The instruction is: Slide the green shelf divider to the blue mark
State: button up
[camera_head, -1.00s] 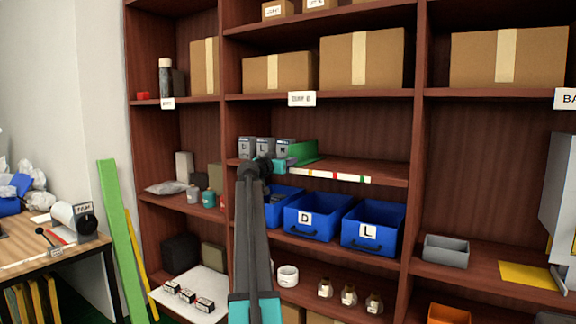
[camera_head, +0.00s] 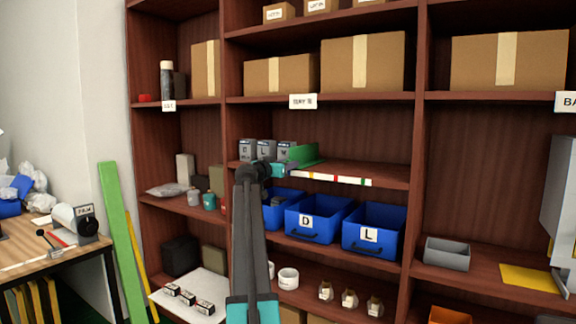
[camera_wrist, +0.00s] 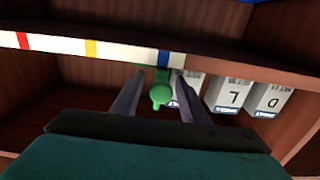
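The green divider (camera_head: 302,154) stands upright on the middle shelf, just right of several grey boxes. In the wrist view its round green knob (camera_wrist: 160,95) shows, with the green stem in line with the blue mark (camera_wrist: 163,58) on the white shelf strip (camera_wrist: 60,44). The view is upside down there. My gripper (camera_wrist: 159,74) has one finger on each side of the knob, with gaps between. It looks open. In the head view my gripper (camera_head: 282,169) is at the shelf's front edge and hides the strip's left end.
Grey lettered boxes (camera_head: 265,150) stand close beside the divider; they also show in the wrist view (camera_wrist: 230,93). The shelf right of the divider (camera_head: 375,170) is bare. Blue bins (camera_head: 373,229) sit below, cardboard boxes (camera_head: 362,62) above.

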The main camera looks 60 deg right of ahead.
jog(key=w+a, duration=0.1)
jog(key=a, duration=1.1)
jog(key=shift+w+a, duration=0.1)
